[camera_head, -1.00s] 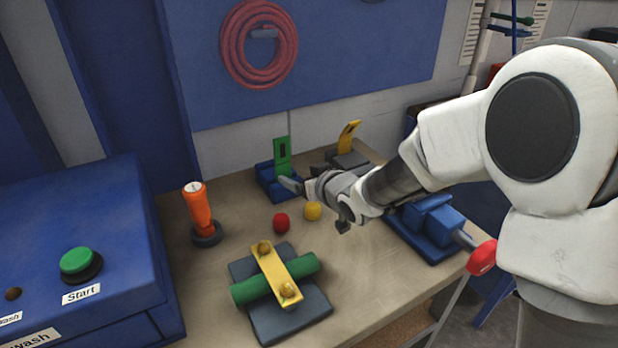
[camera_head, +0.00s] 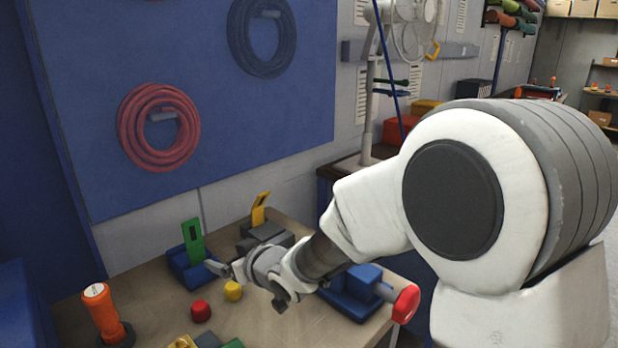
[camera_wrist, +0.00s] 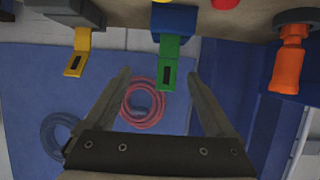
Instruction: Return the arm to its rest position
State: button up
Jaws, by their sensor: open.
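My gripper (camera_head: 214,268) is at the end of my bent arm over the workbench, close to the blue block with the green upright plate (camera_head: 193,240). In the wrist view my gripper (camera_wrist: 160,80) has its two fingers spread wide with nothing between them held. The green plate (camera_wrist: 168,62) shows beyond the gap, nearer the right finger. Whether a fingertip touches the blue block (camera_head: 186,272) cannot be told.
A grey block with a yellow plate (camera_head: 259,210) stands behind. A red ball (camera_head: 201,311) and a yellow ball (camera_head: 233,291) lie in front. An orange-handled item (camera_head: 102,312) stands left. A blue vise with a red knob (camera_head: 405,304) sits right, beside my arm.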

jog(key=s+d+r+m+h, duration=0.1)
jog(key=d+r+m+h, duration=0.15)
jog(key=d, duration=0.55)
jog(key=s+d+r+m+t+h+p, duration=0.1)
jog(key=d+r+h, duration=0.2)
jog(key=d, duration=0.4)
jog(key=s+d+r+m+h, duration=0.2)
jog(key=d+r, duration=0.1)
jog(key=d, duration=0.5)
jog(key=s+d+m+g+h, duration=0.1)
jog(key=s+d+m+g, duration=0.1)
jog(key=s+d, duration=0.4)
jog(key=s+d+m+g+h+p, duration=0.1)
jog(key=s+d, duration=0.5)
jog(key=s, duration=0.8)
jog(key=shift+d+r+m+g, duration=0.35)
jog(key=shift+m+g, duration=0.15)
jog(key=shift+m, duration=0.25)
jog(key=shift+s+h, duration=0.1)
jog(key=shift+h, duration=0.15)
